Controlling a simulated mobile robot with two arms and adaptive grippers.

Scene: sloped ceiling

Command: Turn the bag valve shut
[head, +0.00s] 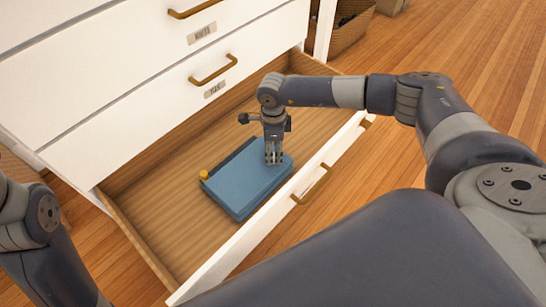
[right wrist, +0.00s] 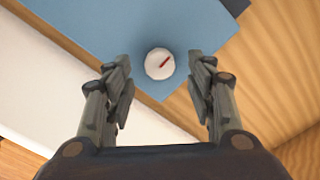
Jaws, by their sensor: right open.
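The blue bag (head: 240,188) lies flat in the open bottom drawer, near its front wall. A round white valve (right wrist: 159,64) with a red mark sits on the blue top, near one edge, in the right wrist view; the red mark points diagonally up to the right. In the head view the valve is hidden by my gripper. My right gripper (head: 273,160) points down over the bag's right part. My left gripper is out of view; only part of that arm shows.
The drawer's front wall (head: 232,248) with its brass handle (head: 312,185) stands close to the bag. Closed white drawers (head: 120,60) rise behind. The drawer floor left of the bag is clear.

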